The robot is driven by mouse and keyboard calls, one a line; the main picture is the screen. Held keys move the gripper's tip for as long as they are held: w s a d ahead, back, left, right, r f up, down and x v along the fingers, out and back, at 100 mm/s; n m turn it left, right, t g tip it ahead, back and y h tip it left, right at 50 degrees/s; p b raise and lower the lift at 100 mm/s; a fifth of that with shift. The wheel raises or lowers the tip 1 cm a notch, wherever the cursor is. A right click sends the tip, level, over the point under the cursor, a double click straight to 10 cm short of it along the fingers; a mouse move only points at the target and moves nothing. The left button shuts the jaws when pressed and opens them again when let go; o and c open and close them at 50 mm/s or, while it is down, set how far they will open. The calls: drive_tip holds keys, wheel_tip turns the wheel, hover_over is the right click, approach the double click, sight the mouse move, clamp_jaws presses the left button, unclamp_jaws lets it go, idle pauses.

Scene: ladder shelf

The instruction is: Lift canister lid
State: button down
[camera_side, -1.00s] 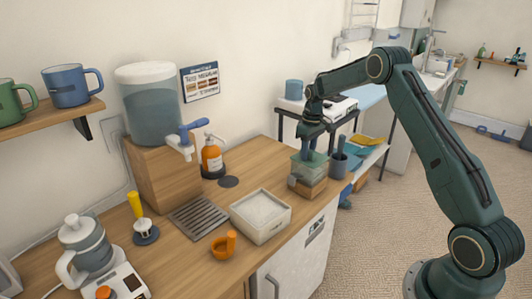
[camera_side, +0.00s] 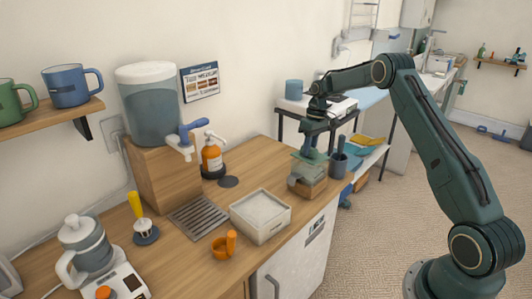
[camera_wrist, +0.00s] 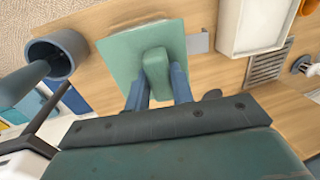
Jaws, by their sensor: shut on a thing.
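The canister lid (camera_wrist: 122,48) is a flat, pale green square with a raised green handle (camera_wrist: 155,68) in the middle. My gripper (camera_wrist: 159,84) is shut on this handle, one blue finger on each side. In the side view the lid (camera_side: 309,156) is held level or nearly so under my gripper (camera_side: 309,147). The clear canister (camera_side: 307,172) with its wood-coloured lower part stands directly below, near the counter's edge. Whether a gap parts lid and canister is hard to tell.
A grey cup (camera_side: 338,163) with a dark handled tool stands close at the right of the canister, and also shows in the wrist view (camera_wrist: 64,52). A white box (camera_side: 261,216) stands to the left. Behind are a soap bottle (camera_side: 212,160) and water dispenser (camera_side: 151,110).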

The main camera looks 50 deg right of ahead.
idle(0.3)
drive_tip(key=c, duration=1.2)
unclamp_jaws()
drive_tip(key=shift+r, duration=0.1)
wheel_tip(320, 180, up, 7)
drive_tip(key=d, duration=0.1)
drive_tip(key=shift+d, duration=0.25)
drive_tip(key=shift+r, duration=0.15)
